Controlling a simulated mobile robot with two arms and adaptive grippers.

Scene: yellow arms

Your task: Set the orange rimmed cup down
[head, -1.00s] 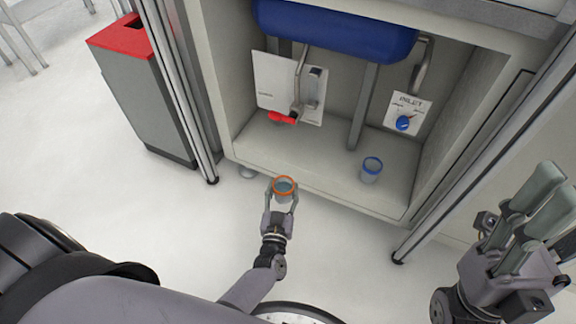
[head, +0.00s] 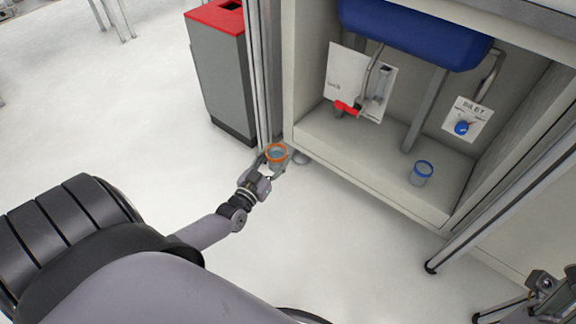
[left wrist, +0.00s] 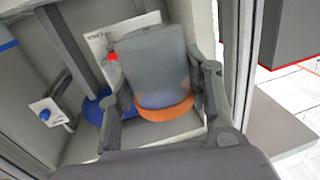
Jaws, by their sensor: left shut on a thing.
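The orange rimmed cup (head: 276,155) is a small translucent grey-blue cup with an orange ring at its top. My left gripper (head: 268,165) is shut on it and holds it near the cabinet's front left corner, in front of the metal post. In the left wrist view the cup (left wrist: 160,75) fills the space between the two fingers of the left gripper (left wrist: 165,95), with its orange rim toward the wrist. Of my right arm, only a part shows at the bottom right of the head view; its fingertips are not clearly visible.
A blue rimmed cup (head: 421,173) stands on the cabinet floor (head: 370,160). A blue tank (head: 415,32), a red-handled valve (head: 347,107) and an inlet panel with a blue knob (head: 461,128) are in the cabinet. A red-topped bin (head: 222,75) stands left. The white floor (head: 130,120) is open.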

